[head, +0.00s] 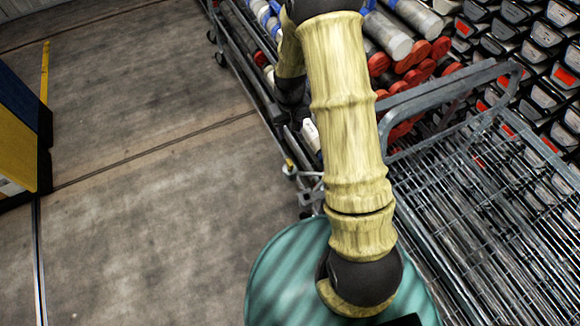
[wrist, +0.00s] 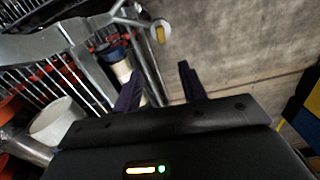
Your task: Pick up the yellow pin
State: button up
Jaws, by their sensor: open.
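The yellow pin (head: 290,164) is a small yellow piece at the metal bracket on the cart's lower corner, left of my arm in the head view. In the wrist view the yellow pin (wrist: 160,33) shows beside a pale metal ring or bracket, ahead of my fingertips and roughly in line with the gap between them. My gripper (wrist: 159,75) is open, with two dark fingers apart and nothing between them. The pin is apart from both fingers. In the head view my gripper is dark and partly hidden behind my arm.
A grey metal cart (head: 250,75) holds pale tubes with red caps (head: 412,77). An empty wire-mesh cart (head: 480,220) stands at right, near a teal drum top (head: 280,280). Stacked trays fill the upper right. The concrete floor (head: 150,220) at left is clear.

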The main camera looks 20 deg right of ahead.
jog(key=p, duration=0.2)
send_near(290, 162)
jog(key=f, duration=0.5)
jog(key=shift+w+d, duration=0.1)
jog(key=shift+w, duration=0.3)
jog(key=shift+s+f, duration=0.1)
jog(key=shift+f, duration=0.05)
jog(key=shift+s+f+p, duration=0.15)
jog(key=shift+f+p, duration=0.1)
jog(key=shift+f, duration=1)
jog(key=shift+s+f+p, duration=0.1)
jog(key=shift+f+p, duration=0.15)
jog(key=shift+f, duration=1)
grip_shut()
